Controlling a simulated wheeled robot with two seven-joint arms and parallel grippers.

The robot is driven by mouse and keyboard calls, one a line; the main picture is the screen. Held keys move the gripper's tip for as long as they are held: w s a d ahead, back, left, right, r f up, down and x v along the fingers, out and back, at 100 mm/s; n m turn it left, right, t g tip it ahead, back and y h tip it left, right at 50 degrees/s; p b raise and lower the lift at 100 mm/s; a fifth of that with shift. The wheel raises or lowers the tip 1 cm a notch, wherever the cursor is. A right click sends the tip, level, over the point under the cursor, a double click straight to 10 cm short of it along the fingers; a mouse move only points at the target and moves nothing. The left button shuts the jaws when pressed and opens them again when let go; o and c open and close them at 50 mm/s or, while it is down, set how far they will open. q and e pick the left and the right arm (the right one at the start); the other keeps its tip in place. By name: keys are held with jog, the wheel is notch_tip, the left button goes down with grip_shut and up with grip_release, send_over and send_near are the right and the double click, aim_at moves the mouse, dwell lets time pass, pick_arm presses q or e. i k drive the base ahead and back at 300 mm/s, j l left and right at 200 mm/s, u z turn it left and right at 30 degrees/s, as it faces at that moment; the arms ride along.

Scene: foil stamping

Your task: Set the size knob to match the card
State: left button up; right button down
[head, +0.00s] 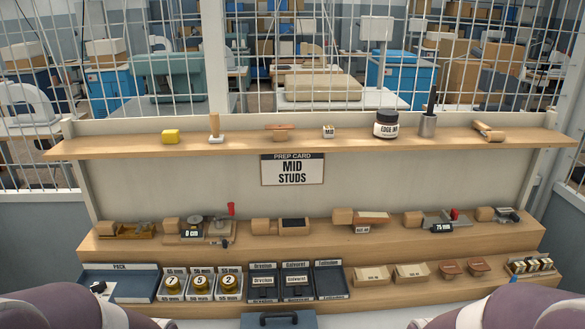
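The prep card (292,169) hangs on the back panel below the upper shelf and reads "MID STUDS". No part is clearly marked as the size knob. A small black knob on a white piece (98,287) sits at the left end of the blue tray; its setting is too small to read. A device with a round grey disc and red-tipped lever (205,228) stands on the middle step, with a label that seems to read "9 cm". Parts of my arms show at the bottom left and right corners. Neither gripper is in view.
The upper shelf (380,146) holds a yellow block (171,136), a "MID" block (328,131) and an ink jar (386,124). Several tools line the middle step. Below are trays with gold numbered discs (201,287) and small boxes (371,275). A wire grid stands behind.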

aim_at(100, 287)
jog(key=z, duration=0.45)
jog(key=k+j+z, duration=0.1)
jog(key=j+z, duration=0.25)
jog(key=k+j+z, duration=0.15)
jog(key=j+z, duration=0.15)
jog(key=k+j+z, duration=0.2)
jog(key=j+z, duration=0.15)
jog(key=k+j+z, duration=0.2)
jog(key=j+z, duration=0.15)
